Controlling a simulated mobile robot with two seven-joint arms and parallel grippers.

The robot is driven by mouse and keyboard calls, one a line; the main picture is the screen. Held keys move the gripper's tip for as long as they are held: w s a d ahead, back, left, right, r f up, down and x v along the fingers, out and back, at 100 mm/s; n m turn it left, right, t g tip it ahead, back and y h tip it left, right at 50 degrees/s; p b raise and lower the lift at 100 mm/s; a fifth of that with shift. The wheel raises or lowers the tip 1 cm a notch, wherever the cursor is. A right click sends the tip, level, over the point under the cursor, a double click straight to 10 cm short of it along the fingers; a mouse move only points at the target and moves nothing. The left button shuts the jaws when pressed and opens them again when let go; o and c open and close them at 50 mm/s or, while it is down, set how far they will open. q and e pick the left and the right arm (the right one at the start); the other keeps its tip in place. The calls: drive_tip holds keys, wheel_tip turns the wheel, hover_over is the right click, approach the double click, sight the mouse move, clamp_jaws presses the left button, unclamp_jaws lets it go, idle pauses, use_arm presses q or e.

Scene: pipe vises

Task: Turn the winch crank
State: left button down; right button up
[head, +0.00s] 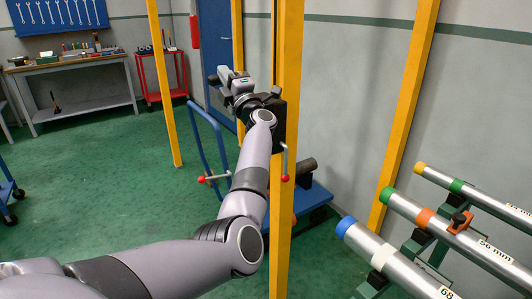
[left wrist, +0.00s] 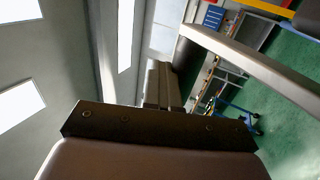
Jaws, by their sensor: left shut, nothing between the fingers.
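The winch crank (head: 285,163) is a thin metal lever with a red knob at its lower end. It hangs against the front yellow post, below a dark block (head: 279,122) that may be the winch body. A second red knob on a metal rod (head: 202,179) shows left of my forearm; I cannot tell what it belongs to. My left gripper (head: 226,75) is up beside the post, above and left of the crank, and apart from its knob. In the left wrist view its fingers (left wrist: 163,72) are together with nothing between them. My right gripper is out of view.
A blue cart (head: 312,198) with a dark cylinder stands behind the post. Pipes (head: 400,262) on green stands fill the lower right. More yellow posts (head: 165,85) rise around. A workbench (head: 75,75) and red trolley (head: 163,80) stand at the back.

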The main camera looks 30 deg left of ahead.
use_arm(q)
drive_tip(key=shift+w+a+f, duration=0.15)
drive_tip(key=shift+a+f, duration=0.35)
drive_tip(key=shift+a, duration=0.2)
drive_tip(key=shift+w+a+g+p, duration=0.1)
drive_tip(key=shift+a+g+p, duration=0.15)
drive_tip(key=shift+p, duration=0.2)
drive_tip(key=shift+w+a+f+h+p, duration=0.15)
drive_tip(key=shift+a+f+h+p, duration=0.15)
drive_tip(key=shift+h+p, duration=0.35)
drive_tip(key=shift+a+f+g, duration=0.1)
drive_tip(key=shift+a+g, duration=0.05)
drive_tip(key=shift+g, duration=0.1)
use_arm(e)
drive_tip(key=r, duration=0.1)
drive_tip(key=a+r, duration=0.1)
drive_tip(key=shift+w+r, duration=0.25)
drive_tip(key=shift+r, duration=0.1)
use_arm(q)
drive_tip(key=shift+f, duration=0.15)
drive_tip(key=shift+p, duration=0.45)
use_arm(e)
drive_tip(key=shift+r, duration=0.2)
